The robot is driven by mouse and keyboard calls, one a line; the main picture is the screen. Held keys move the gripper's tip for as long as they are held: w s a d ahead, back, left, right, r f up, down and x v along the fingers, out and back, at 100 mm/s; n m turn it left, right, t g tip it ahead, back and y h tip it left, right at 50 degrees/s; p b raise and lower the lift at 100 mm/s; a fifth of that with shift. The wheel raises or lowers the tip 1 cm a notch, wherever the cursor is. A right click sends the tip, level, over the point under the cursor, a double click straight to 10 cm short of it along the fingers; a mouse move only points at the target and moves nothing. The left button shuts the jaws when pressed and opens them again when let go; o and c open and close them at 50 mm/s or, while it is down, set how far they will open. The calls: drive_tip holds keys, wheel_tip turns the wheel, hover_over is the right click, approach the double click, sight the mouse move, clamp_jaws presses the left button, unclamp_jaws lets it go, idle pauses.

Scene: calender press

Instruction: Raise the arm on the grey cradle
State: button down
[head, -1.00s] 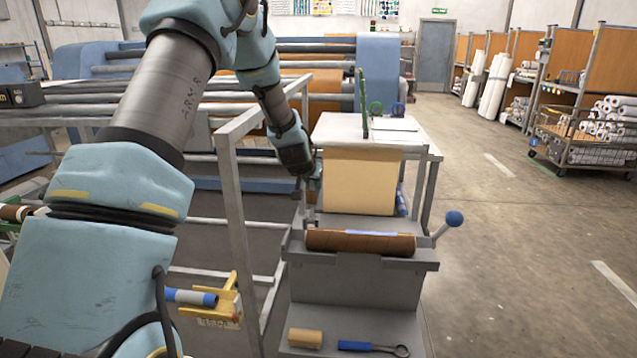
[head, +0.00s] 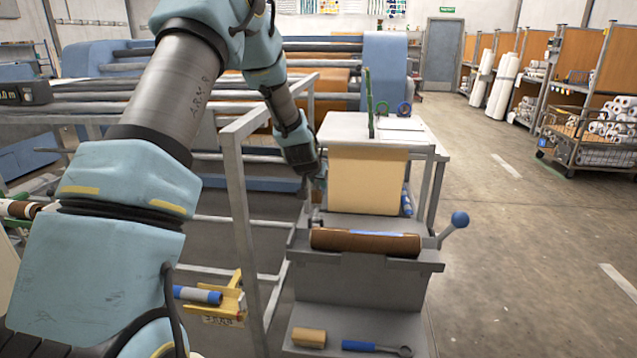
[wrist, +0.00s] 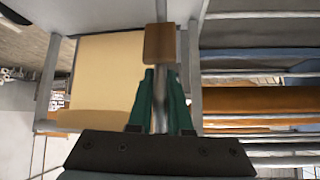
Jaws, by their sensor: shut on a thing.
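The grey cradle (head: 400,262) stands right of centre in the head view, with a brown roll (head: 365,242) lying across its top. A short grey lever with a blue ball knob (head: 459,219) slants up and outward from its right end. My gripper (head: 318,195) is beyond the cradle's left end, beside the cream sheet, well away from the blue knob. In the wrist view its green fingers (wrist: 160,100) are shut around a slim grey metal bar (wrist: 160,120). A brown block (wrist: 159,43) shows at or just beyond the fingertips. In the head view the grip is too small to make out.
A cream sheet (head: 367,182) hangs from a pale table (head: 375,130) behind the cradle. A grey frame post (head: 243,230) stands close to my arm. A blue-handled wrench (head: 375,347) and a tan block (head: 309,338) lie on the lower shelf.

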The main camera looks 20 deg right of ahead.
drive_tip(key=shift+s+f, duration=0.3)
drive_tip(key=shift+f, duration=0.15)
drive_tip(key=c, duration=1.2)
unclamp_jaws()
drive_tip(key=o, duration=0.3)
drive_tip(key=shift+w+r, duration=0.2)
drive_tip(key=shift+r, duration=0.05)
drive_tip(key=shift+o, duration=0.2)
drive_tip(key=shift+r, duration=0.1)
drive_tip(key=b+v, duration=0.3)
drive_tip(key=v, duration=0.7)
drive_tip(key=shift+s+r, duration=0.2)
drive_tip(key=shift+a, duration=0.1)
